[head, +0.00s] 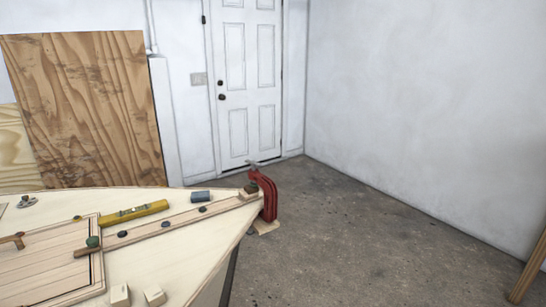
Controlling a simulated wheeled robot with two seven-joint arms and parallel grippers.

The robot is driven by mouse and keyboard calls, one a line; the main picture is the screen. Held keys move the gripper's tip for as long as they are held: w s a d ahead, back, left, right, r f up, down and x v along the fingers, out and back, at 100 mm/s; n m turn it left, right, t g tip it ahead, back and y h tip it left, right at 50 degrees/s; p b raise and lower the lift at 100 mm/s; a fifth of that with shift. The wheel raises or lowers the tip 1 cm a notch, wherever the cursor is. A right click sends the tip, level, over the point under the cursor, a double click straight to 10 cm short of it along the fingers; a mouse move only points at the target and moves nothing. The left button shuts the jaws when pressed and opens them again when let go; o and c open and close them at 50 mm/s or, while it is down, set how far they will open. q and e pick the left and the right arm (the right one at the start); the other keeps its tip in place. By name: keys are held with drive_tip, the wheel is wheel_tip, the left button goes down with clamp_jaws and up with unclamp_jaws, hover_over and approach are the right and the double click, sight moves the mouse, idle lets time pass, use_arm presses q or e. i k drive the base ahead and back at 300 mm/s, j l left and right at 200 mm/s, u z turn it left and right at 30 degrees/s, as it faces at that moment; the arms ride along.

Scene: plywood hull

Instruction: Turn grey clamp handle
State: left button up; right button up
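A red clamp (268,192) sits at the right corner of the pale plywood hull (190,245), gripping its edge at the end of a long wooden strip (180,216). A small grey handle (254,163) shows at the top of the clamp, lying roughly crosswise. A small wooden block and a dark green piece (250,187) sit beside the clamp's jaw on the strip. The lower part of the clamp is partly hidden by the hull edge. Neither of my grippers is in view.
A yellow level (134,212), a blue-grey block (201,196) and small wooden blocks (154,295) lie on the hull. A framed wooden panel (45,265) is at left. Concrete floor (345,235) is clear right of the hull. A wooden post (530,268) stands far right.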

sight(254, 163)
drive_tip(key=i+l+u, duration=0.35)
drive_tip(key=i, duration=0.25)
drive_tip(key=i+l+u, duration=0.4)
drive_tip(key=i, duration=0.15)
drive_tip(key=i+l+u, duration=0.35)
drive_tip(key=i+l, duration=0.1)
drive_tip(key=l, duration=0.1)
